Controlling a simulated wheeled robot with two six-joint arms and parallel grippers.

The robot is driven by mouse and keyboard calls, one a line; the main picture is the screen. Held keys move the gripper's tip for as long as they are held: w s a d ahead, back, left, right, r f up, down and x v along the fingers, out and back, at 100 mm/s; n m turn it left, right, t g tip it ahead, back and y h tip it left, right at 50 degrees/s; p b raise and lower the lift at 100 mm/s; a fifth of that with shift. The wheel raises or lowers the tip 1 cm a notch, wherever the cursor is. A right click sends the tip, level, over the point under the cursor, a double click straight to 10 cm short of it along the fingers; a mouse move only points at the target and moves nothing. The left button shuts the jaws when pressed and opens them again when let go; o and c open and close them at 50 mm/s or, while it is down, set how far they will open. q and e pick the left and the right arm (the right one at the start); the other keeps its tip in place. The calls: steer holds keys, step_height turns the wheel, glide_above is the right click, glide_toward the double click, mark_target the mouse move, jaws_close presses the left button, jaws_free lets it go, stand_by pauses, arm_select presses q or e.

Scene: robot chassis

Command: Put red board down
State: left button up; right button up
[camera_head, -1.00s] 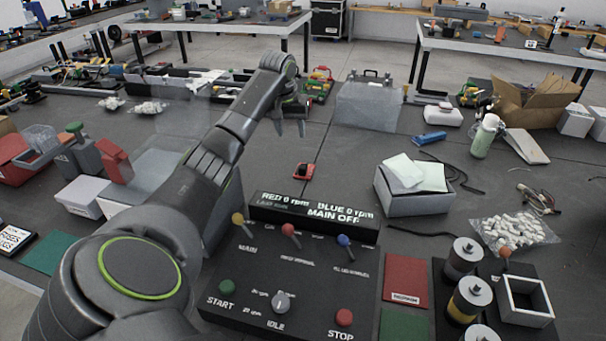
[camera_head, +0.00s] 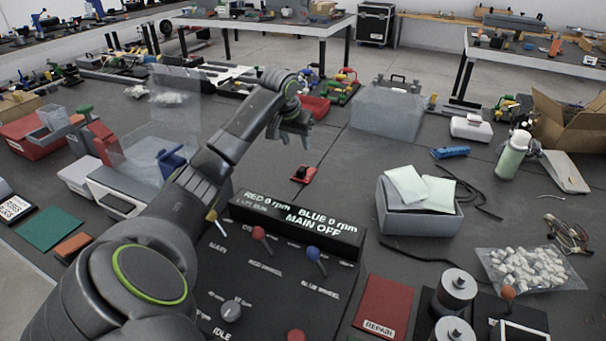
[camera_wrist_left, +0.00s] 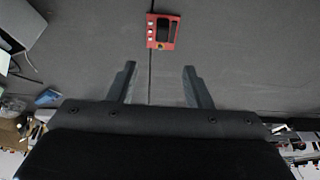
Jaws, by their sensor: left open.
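The red board (camera_head: 303,174) lies flat on the dark table, behind the control panel's display. It also shows in the left wrist view as a small red board (camera_wrist_left: 174,32) with a black block on it, beyond the fingertips. My left gripper (camera_head: 290,137) is open and empty, above the table and farther back than the board. In the wrist view its two fingers (camera_wrist_left: 158,68) stand wide apart with only table between them. The board is apart from both fingers. My right gripper is not in view.
The control panel (camera_head: 270,285) with levers stands in front. A grey box with pale cloths (camera_head: 420,221) is to the right, beside a bag of white pieces (camera_head: 530,270). A red mat marked REPAIR (camera_head: 385,306) lies at front. The table around the board is clear.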

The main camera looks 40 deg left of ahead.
arm_select(q)
glide_above(303, 167)
steer(key=s+d, duration=0.1)
steer(key=s, duration=0.2)
steer(key=f, duration=0.6)
steer(key=shift+w+f, duration=0.15)
steer(key=shift+w, duration=0.1)
steer(key=shift+w+f, duration=0.2)
steer(key=shift+f, duration=0.25)
steer(key=shift+x, duration=2.55)
steer(key=shift+a, duration=0.2)
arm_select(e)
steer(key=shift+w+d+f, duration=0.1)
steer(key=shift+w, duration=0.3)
arm_select(q)
steer(key=shift+s, duration=0.1)
jaws_close()
